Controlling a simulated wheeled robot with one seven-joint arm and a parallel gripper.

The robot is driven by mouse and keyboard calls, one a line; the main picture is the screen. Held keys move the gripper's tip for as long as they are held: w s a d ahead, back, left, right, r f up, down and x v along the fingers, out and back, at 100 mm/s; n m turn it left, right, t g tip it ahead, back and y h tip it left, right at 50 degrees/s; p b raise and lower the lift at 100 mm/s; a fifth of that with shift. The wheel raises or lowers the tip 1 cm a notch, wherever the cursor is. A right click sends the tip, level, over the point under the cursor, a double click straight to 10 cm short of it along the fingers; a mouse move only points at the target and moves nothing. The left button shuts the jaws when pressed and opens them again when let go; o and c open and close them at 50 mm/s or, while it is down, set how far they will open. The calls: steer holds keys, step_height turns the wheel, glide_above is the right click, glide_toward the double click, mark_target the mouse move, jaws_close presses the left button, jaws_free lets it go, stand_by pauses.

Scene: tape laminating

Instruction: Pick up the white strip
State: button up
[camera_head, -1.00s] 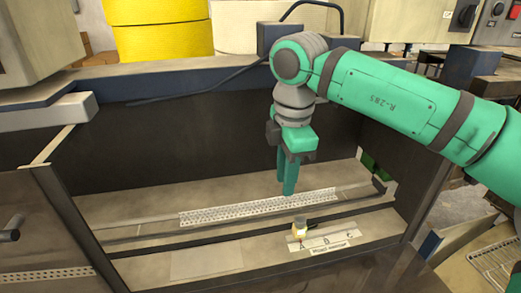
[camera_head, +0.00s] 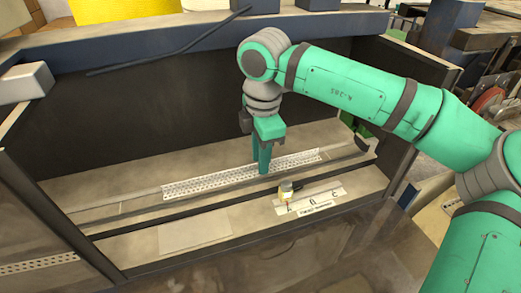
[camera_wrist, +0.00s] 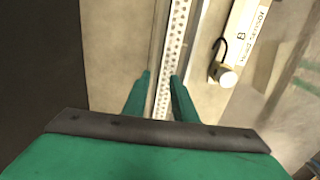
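The white strip (camera_head: 200,185) is long, narrow and perforated. It lies along the back of the floor of a dark recessed bay. My gripper (camera_head: 265,172) points down over the strip, right of its middle in the head view. In the wrist view my gripper (camera_wrist: 160,75) is open, with a gap between its two green fingers. The strip (camera_wrist: 178,40) runs lengthwise through that gap. The fingertips look close to the strip, but I cannot tell whether they touch it. Nothing is visibly held.
A dark rail (camera_head: 150,220) runs along the floor. A pale flat sheet (camera_head: 195,230) lies front left. The bay's walls (camera_head: 400,165) enclose the space.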

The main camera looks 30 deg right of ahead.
jaws_close()
steer(key=shift+r, duration=2.2)
steer(key=shift+s+d, duration=0.1)
steer(key=shift+s, duration=1.4)
steer(key=shift+s, duration=0.1)
